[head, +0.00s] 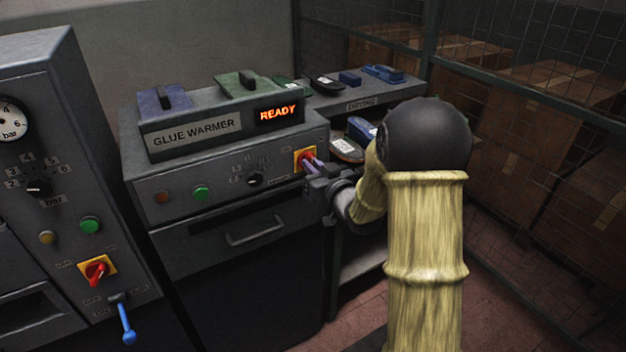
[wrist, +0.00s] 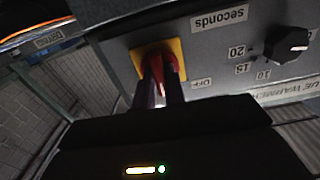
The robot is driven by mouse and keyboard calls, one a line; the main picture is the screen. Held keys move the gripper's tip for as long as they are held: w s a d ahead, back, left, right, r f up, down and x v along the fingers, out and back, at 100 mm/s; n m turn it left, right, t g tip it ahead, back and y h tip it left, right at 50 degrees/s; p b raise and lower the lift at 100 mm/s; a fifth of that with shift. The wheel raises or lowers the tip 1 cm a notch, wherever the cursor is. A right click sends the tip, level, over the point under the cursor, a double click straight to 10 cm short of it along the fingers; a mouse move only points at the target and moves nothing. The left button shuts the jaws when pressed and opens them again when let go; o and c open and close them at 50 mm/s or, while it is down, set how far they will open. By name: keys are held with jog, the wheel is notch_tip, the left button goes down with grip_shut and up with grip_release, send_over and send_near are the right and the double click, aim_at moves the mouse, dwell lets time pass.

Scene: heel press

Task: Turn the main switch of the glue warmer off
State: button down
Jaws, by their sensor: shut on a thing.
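The glue warmer (head: 200,215) is a grey cabinet with a name plate and a lit sign reading READY (head: 278,112). Its main switch (head: 305,155) is a red handle on a yellow plate at the right end of the front panel. It also shows in the wrist view as a red handle (wrist: 173,64) on a yellow plate (wrist: 177,47). My gripper (head: 316,168) is at the switch, and in the wrist view its two fingers (wrist: 161,88) are shut on the red handle. The fingers hide part of the handle. An OFF label (wrist: 202,83) is beside the plate.
A black dial (head: 254,180) and a green button (head: 200,193) are on the same panel. Another machine (head: 35,130) at left has its own red switch (head: 96,270) and a blue lever (head: 126,325). A drying shelf (head: 345,103) and wire mesh fence (head: 520,110) stand behind and right.

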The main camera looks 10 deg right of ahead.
jog(key=n+b, duration=0.9)
jog(key=b, duration=0.2)
jog(key=shift+a+f, duration=0.1)
jog(key=shift+n, duration=0.3)
jog(key=c, duration=1.5)
grip_release()
jog(key=shift+o, duration=0.2)
jog(key=shift+s, duration=0.1)
jog(key=v, duration=1.7)
